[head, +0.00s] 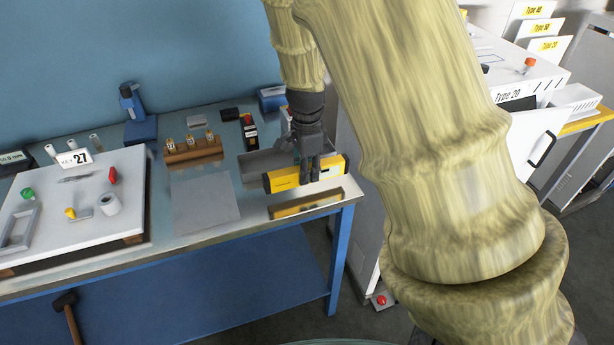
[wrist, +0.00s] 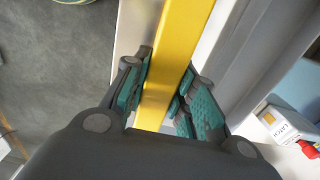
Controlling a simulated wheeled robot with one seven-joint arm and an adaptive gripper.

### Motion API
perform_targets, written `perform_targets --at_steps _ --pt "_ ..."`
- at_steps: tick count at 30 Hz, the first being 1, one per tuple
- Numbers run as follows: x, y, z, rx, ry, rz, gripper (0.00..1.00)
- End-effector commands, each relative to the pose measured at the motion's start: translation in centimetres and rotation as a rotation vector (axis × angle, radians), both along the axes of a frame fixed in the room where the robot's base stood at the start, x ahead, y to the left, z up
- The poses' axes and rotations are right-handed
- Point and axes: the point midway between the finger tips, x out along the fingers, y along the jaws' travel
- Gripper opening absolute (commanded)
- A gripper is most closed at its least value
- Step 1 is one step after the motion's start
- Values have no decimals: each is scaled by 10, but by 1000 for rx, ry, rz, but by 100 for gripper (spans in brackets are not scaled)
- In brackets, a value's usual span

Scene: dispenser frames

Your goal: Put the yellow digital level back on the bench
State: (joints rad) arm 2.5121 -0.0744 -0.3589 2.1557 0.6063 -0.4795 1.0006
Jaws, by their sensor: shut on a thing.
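The yellow digital level (head: 284,180) is a long yellow bar, held roughly level near the right end of the bench (head: 245,229). My gripper (head: 311,177) is shut on it near its middle, coming from above. In the wrist view the yellow bar (wrist: 176,45) runs between the two green-padded fingers of my gripper (wrist: 160,95). A yellow reflection shows on the shiny bench top below the level, with a gap between, so the level appears to be above the surface. The fingers hide part of its front face.
A grey open tray (head: 254,164) is just behind the level. A grey mat (head: 204,202), a wooden block with fittings (head: 194,151) and a white board (head: 72,218) lie to the left. A black-and-red item (head: 249,131) stands behind. The bench's front edge is close.

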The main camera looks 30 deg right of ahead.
Motion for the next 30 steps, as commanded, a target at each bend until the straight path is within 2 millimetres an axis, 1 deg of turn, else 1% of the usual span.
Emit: perform_targets --at_steps 1,10,23,24,27,30 --pt "5 -1 1 -1 0 0 0" --pt "4 -1 -32 0 1 -2 0" --pt "4 -1 -38 0 -1 0 0" --pt "4 -1 -38 0 -1 0 32" --pt "4 -1 -38 0 -1 0 48" --pt "4 -1 -38 0 -1 0 48"
